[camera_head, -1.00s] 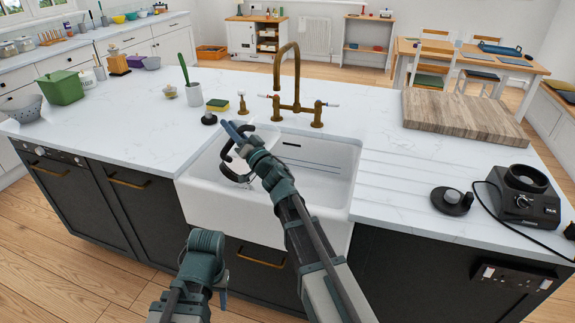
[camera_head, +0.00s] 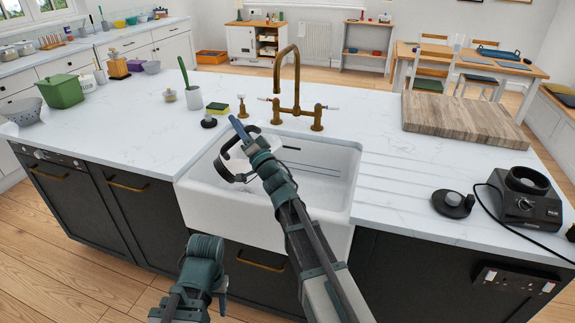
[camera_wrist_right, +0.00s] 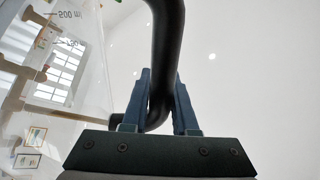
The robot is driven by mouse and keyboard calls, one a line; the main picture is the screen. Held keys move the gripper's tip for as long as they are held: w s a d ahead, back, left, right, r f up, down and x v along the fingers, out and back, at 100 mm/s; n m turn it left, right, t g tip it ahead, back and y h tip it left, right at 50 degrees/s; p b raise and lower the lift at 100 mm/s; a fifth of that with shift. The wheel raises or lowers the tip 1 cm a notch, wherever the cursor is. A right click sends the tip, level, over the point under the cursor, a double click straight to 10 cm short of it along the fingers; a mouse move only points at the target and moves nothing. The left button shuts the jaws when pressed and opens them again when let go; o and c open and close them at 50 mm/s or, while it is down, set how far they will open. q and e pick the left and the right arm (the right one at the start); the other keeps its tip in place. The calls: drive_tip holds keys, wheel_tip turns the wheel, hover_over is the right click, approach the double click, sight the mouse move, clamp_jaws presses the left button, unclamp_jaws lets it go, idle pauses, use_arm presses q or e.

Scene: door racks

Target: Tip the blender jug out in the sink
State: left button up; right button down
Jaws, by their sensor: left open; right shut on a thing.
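My right gripper (camera_head: 243,135) is over the sink (camera_head: 205,205), shut on the black handle (camera_head: 222,168) of the blender jug. The right wrist view shows the handle (camera_wrist_right: 168,50) between the two fingers and the clear jug wall (camera_wrist_right: 85,50) with measuring marks at the left. The jug's clear body barely shows in the head view, so its exact tilt and contents cannot be told. My left gripper (camera_head: 205,262) is low in front of the dark cabinets, apart from the jug and empty; its fingertips are mostly hidden.
A brass tap (camera_head: 296,95) stands behind the sink. A sponge (camera_head: 218,108) and a white pot (camera_head: 193,98) are at its back left. The blender base (camera_head: 525,205) and a black lid (camera_head: 453,203) sit at the right. A wooden board (camera_head: 465,118) lies behind.

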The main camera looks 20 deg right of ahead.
drive_tip(key=shift+d+f+m+t+b, duration=0.15)
drive_tip(key=shift+d+m+t+b, duration=0.15)
drive_tip(key=shift+m+b, duration=0.1)
drive_tip(key=shift+f+m+h, duration=0.1)
drive_tip(key=shift+m+h, duration=0.2)
drive_tip(key=shift+d+f+m+t+h+b, duration=0.3)
drive_tip(key=shift+d+m+t+b, duration=0.25)
drive_tip(key=shift+m+b, duration=0.2)
